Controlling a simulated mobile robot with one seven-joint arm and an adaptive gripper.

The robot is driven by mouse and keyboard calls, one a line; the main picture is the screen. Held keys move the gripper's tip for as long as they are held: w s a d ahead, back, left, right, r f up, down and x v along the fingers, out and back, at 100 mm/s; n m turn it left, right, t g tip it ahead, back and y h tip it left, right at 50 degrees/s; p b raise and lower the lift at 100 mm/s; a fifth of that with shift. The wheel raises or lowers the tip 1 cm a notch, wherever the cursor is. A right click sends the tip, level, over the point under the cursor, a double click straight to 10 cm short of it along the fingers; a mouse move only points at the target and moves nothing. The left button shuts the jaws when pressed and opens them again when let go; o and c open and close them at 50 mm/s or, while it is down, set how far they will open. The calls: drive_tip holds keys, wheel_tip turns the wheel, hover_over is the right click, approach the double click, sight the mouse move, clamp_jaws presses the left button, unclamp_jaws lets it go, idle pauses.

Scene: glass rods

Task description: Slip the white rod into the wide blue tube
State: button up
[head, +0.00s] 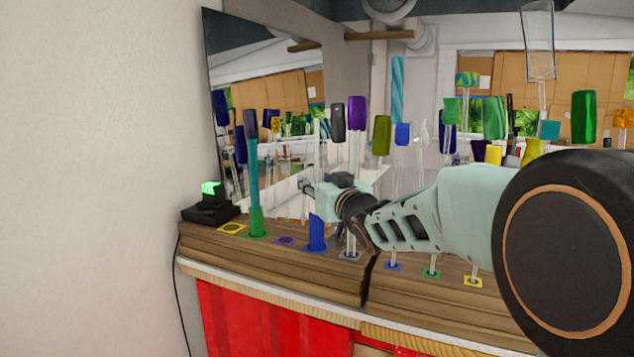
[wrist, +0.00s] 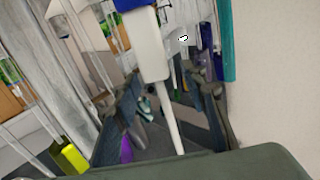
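The white rod (wrist: 150,45) stands out in the wrist view, with a thick part narrowing to a thin stem between my fingers. The blue tube (wrist: 133,4) shows at the thick part's end; how deep the rod sits in it is hidden. In the head view the blue tube (head: 317,234) stands on the wooden shelf, and the pale rod (head: 317,148) rises in line above it. My gripper (head: 306,186) is beside the rod above the tube. In the wrist view my gripper (wrist: 168,100) has its fingers apart, with gaps on both sides of the stem.
A teal rod in a green holder (head: 257,222) stands left of the blue tube. A clear rod (head: 350,243) stands close on the right. A black device with a green light (head: 211,202) sits at the shelf's left end. A mirror (head: 270,75) and wall lie behind and left.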

drive_tip(key=v, duration=0.7)
drive_tip(key=shift+s, duration=0.2)
drive_tip(key=shift+d, duration=0.1)
idle(0.6)
